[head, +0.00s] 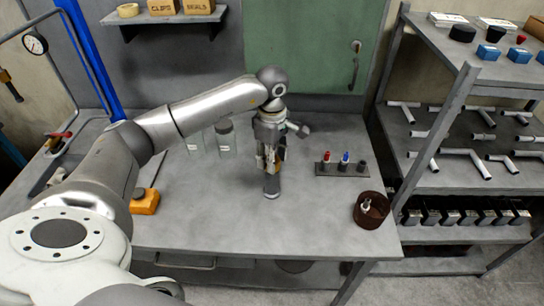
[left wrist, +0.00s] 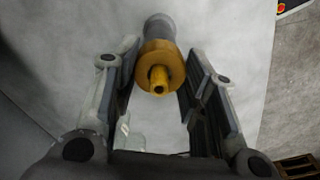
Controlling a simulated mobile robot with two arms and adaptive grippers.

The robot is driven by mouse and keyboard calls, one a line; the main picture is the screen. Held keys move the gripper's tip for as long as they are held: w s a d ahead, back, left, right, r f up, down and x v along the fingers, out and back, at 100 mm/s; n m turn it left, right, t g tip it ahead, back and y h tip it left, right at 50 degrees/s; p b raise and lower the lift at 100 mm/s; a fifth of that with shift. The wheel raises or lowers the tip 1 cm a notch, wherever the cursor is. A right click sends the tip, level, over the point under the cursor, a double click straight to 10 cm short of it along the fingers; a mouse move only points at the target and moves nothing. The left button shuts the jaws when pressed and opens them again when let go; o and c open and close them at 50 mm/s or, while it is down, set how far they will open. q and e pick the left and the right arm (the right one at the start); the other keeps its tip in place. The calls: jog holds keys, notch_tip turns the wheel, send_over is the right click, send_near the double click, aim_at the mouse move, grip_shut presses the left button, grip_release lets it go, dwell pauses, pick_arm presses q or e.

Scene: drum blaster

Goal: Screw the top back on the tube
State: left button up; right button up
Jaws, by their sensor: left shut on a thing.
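The tube (head: 271,187) is a dark grey cylinder, roughly upright over the middle of the table, directly below my left gripper (head: 269,163). In the left wrist view the tube's grey body (left wrist: 157,27) extends away from the fingers. A brass-coloured top with a small nozzle (left wrist: 161,65) is in line with the tube's end. My left gripper (left wrist: 162,62) is shut on this top, with a finger on each side. I cannot tell whether the top is threaded on or only resting against the tube. My right gripper is not in view.
Two clear jars (head: 226,140) stand behind the gripper to the left. A small rack (head: 342,169) with red, blue and dark pieces and a brown bowl (head: 371,212) are to the right. An orange box (head: 146,203) is at left. The table front is clear.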

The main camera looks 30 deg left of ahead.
pick_arm(q)
jog(key=o, duration=1.1)
notch_tip(320, 180, up, 12)
